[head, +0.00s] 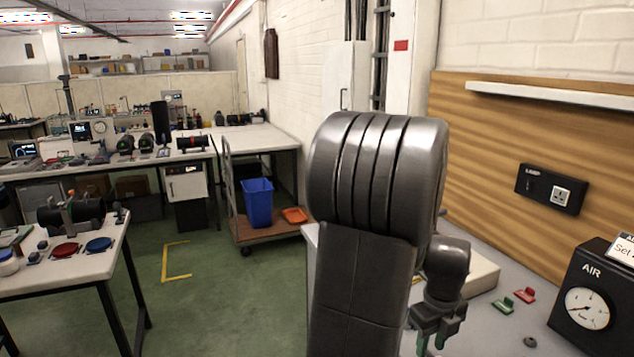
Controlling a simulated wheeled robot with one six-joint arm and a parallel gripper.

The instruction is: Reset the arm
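My arm (375,200) stands in the middle of the head view, a large dark grey metal joint with ribbed bands above a thick link. Behind it to the right, a smaller wrist part hangs down over the grey bench. My gripper (436,334) is at its lower end, pointing down. Its fingers are small, dark and partly hidden by the arm, so I cannot tell whether they are apart or hold anything.
On the right bench (485,335) lie a green clip (502,306), a red clip (525,294) and a small round part (530,342), near a black AIR gauge box (590,300). A trolley (262,233) with a blue bin (258,203) stands behind. Green floor is open at left centre.

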